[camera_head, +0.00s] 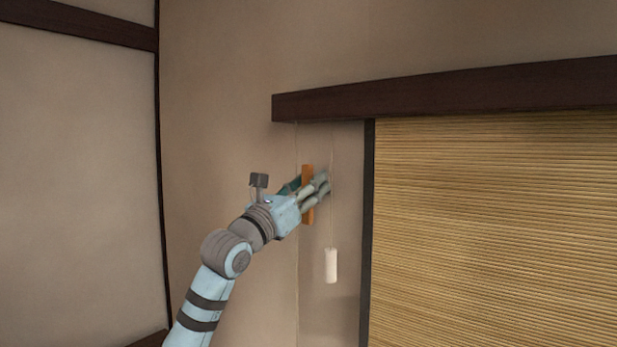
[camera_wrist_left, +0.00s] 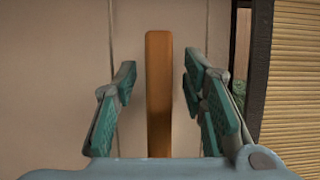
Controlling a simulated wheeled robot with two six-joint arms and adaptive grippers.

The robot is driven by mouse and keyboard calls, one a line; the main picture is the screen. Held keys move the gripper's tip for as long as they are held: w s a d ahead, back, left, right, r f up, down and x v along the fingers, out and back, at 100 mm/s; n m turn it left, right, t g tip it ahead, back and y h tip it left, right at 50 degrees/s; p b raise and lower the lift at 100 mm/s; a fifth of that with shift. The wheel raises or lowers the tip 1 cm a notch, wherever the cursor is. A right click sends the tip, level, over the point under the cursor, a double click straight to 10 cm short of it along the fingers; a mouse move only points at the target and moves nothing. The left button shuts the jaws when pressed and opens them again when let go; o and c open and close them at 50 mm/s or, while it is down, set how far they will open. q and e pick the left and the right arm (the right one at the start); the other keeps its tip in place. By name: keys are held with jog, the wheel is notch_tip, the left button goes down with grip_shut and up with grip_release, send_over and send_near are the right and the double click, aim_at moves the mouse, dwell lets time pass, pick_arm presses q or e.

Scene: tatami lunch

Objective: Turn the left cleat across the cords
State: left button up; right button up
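The left cleat (camera_head: 308,216) is an orange-brown wooden bar on the wall, standing upright, parallel to the cords. In the left wrist view the cleat (camera_wrist_left: 158,95) runs straight up the middle. One thin cord (camera_head: 297,270) hangs on its left and another cord (camera_head: 331,225) on its right, ending in a white cylindrical pull (camera_head: 331,266). My left gripper (camera_head: 308,185) is open, with one finger on each side of the cleat. In the left wrist view a gap shows between the cleat and each finger of the gripper (camera_wrist_left: 158,80). My right gripper is out of view.
A dark wooden beam (camera_head: 450,92) runs above the cords. A slatted bamboo blind (camera_head: 500,230) in a dark frame (camera_head: 367,220) is to the right. Bare plaster wall (camera_head: 220,120) lies to the left of the cleat.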

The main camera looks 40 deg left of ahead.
pick_arm(q)
jog(key=shift+f, duration=0.1)
grip_shut()
